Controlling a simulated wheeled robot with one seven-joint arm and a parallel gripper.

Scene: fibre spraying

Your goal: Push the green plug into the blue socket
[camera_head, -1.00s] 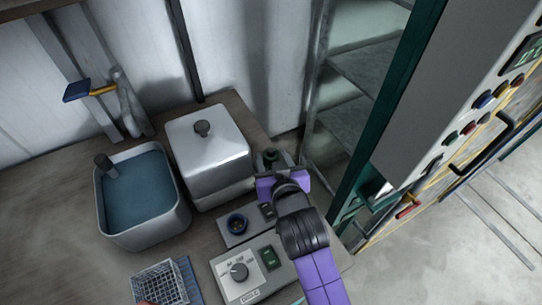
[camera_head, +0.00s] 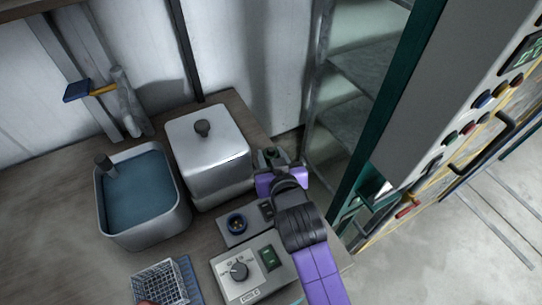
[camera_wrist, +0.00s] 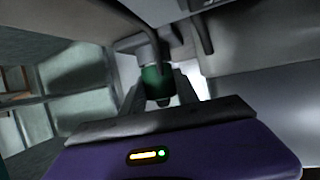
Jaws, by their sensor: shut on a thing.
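The green plug (camera_wrist: 158,84) is between the fingers of my gripper (camera_wrist: 160,92) in the wrist view, with a grey cable or neck above it. In the head view the plug (camera_head: 270,153) shows as a small dark green piece at the tips of my purple gripper (camera_head: 271,160), right of the metal box. My gripper is shut on the plug. The blue socket (camera_head: 236,223) is a round blue-ringed opening on a grey block, below and left of my gripper in the head view, apart from the plug. The socket is not seen in the wrist view.
A lidded metal box (camera_head: 208,160) stands close left of my gripper. A water basin (camera_head: 145,205), a wire basket (camera_head: 158,285) and a control box (camera_head: 250,270) with a dial share the bench. A green-framed cabinet (camera_head: 362,150) stands at the right.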

